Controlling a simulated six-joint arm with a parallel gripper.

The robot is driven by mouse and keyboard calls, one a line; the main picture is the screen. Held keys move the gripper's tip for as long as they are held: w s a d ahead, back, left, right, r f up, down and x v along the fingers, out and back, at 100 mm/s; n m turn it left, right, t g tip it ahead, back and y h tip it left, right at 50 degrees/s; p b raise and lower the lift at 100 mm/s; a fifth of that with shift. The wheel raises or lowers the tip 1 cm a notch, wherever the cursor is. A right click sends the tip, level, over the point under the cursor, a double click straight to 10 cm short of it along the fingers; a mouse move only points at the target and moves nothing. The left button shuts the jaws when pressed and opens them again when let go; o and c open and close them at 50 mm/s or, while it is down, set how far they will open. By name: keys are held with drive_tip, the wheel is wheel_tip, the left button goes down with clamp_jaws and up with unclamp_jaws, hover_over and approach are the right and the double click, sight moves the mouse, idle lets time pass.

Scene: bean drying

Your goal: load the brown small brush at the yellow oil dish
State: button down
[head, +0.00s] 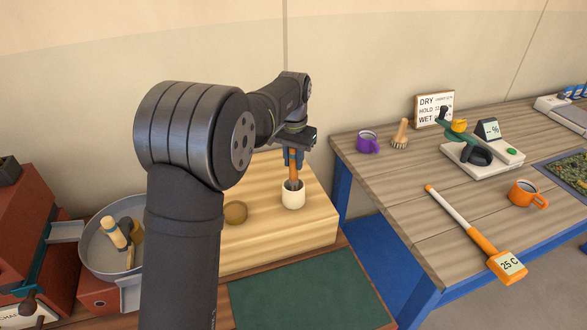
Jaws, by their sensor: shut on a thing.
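My gripper (293,157) is shut on the brown small brush (293,172), holding it near the top of its handle. The brush is roughly upright, and its dark lower end is at the mouth of a white cup (293,199) on the pale wooden block. The cup's rim partly hides the brush tip, so I cannot tell whether it touches the inside. I cannot make out a yellow oil dish for certain. A small yellow piece (459,125) shows at the green-handled device on the right table.
A round brown object (236,212) sits on the wooden block (262,238), left of the cup. A grey pan (90,262) with wooden-handled tools is at left. The right table (395,192) holds a purple mug (368,142), an orange mug (526,194) and an orange thermometer (485,243).

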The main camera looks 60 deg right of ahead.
wheel_tip(320, 180, up, 5)
drive_tip(key=shift+r, duration=0.2)
drive_tip(key=w+a+f, duration=0.1)
drive_tip(key=w+a, duration=1.2)
drive_tip(key=shift+s+d+f, duration=0.1)
drive_tip(key=shift+f, duration=1.4)
drive_tip(key=shift+s+d+f, duration=0.1)
drive_tip(key=shift+f, duration=1.35)
drive_tip(key=shift+a+f, duration=0.1)
drive_tip(key=shift+f, duration=0.5)
wheel_tip(320, 180, up, 7)
drive_tip(key=shift+w, duration=0.1)
